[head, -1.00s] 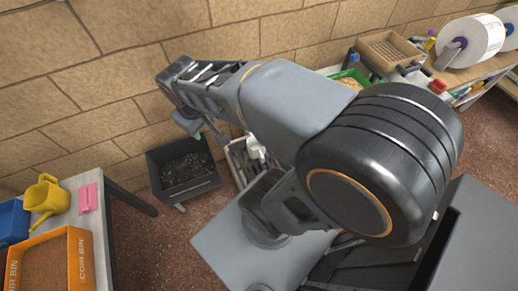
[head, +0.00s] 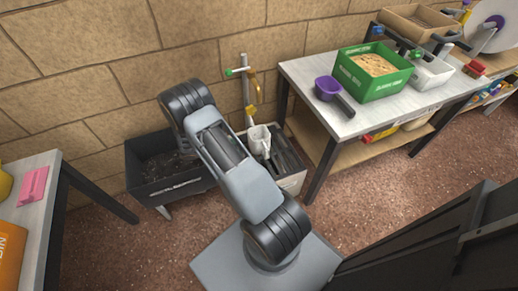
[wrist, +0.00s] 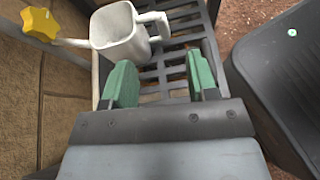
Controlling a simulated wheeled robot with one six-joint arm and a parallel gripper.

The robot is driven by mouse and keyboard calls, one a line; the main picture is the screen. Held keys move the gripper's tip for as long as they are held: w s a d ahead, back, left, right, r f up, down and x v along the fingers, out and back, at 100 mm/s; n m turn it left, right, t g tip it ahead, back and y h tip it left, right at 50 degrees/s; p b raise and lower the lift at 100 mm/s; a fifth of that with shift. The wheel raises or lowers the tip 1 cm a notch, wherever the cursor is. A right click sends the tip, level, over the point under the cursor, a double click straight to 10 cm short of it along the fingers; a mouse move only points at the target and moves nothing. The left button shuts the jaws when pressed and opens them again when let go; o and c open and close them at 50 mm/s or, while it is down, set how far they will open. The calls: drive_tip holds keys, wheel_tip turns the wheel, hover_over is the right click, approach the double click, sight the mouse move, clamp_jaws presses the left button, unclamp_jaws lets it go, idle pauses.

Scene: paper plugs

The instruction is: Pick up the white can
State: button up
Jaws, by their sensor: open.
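The white can (wrist: 122,35) stands on a dark slatted grate (wrist: 176,72) in the wrist view, its open top visible and its handle on the right. It also shows in the head view (head: 258,140), over a pale-sided basin by the brick wall. My gripper (wrist: 161,78) is open and empty, with two green fingers apart. In the wrist view the can lies beyond the fingertips, up and to the left of the gap between them. My gripper is hidden behind my arm in the head view.
A standpipe (head: 245,88) with a yellow tap handle (wrist: 40,23) rises beside the can. A black bin (head: 150,180) stands left of the basin. A table (head: 330,112) with a green box (head: 375,75) and a purple scoop (head: 327,88) is on the right.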

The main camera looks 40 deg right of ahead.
drive_tip(key=shift+n+h, duration=0.4)
drive_tip(key=shift+n, duration=0.1)
drive_tip(key=shift+w+a+f+b+x, duration=0.15)
drive_tip(key=shift+f+b+x, duration=0.55)
drive_tip(key=shift+x, duration=1.95)
drive_tip(key=shift+w+a+f+b+x, duration=0.2)
drive_tip(key=shift+b+x, duration=0.8)
drive_tip(key=shift+x, duration=1.65)
drive_tip(key=shift+a+f+b+x, duration=0.2)
drive_tip(key=shift+f+b+x, duration=0.55)
drive_tip(key=shift+x, duration=1.85)
drive_tip(key=shift+r, duration=0.15)
clamp_jaws()
